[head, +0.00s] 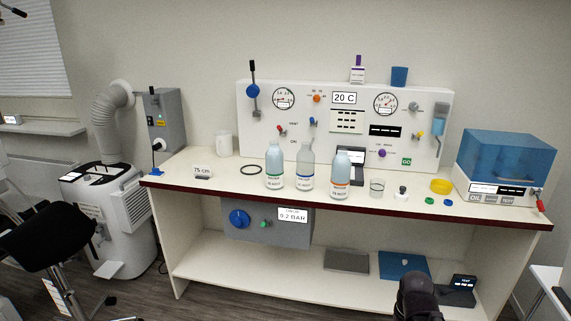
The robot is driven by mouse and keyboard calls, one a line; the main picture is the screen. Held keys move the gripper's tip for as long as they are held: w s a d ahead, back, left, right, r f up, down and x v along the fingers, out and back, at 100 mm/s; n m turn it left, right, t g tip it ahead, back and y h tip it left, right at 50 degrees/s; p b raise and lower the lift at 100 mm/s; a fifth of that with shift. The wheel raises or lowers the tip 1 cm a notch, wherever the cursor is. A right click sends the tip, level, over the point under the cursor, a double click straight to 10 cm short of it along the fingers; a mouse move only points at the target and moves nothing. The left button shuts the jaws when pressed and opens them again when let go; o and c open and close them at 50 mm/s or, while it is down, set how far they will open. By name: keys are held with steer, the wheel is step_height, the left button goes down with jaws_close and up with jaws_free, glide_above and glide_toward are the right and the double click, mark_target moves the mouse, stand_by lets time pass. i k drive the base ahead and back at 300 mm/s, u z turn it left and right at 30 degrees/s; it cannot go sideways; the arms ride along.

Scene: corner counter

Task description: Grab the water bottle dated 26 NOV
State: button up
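Three pale blue-grey bottles stand upright in a row near the counter's front edge. The left bottle (274,165) has a green stripe on its label, the middle bottle (306,167) a blue stripe, and the right bottle (340,174) an orange-red stripe. Each label carries small date print, too small to read surely, so I cannot tell which one says 26 NOV. A dark rounded end of my arm, seemingly my gripper (418,296), shows at the bottom, right of centre, low in front of the counter and apart from the bottles. Its fingers cannot be made out.
The white counter (220,176) has a dark red front edge. A gauge panel (330,112) rises behind. A blue-lidded box (507,166) stands at right.

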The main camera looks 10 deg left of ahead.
mark_target(274, 156)
steer(key=z, duration=0.05)
steer(key=i, duration=1.15)
steer(key=u, duration=0.2)
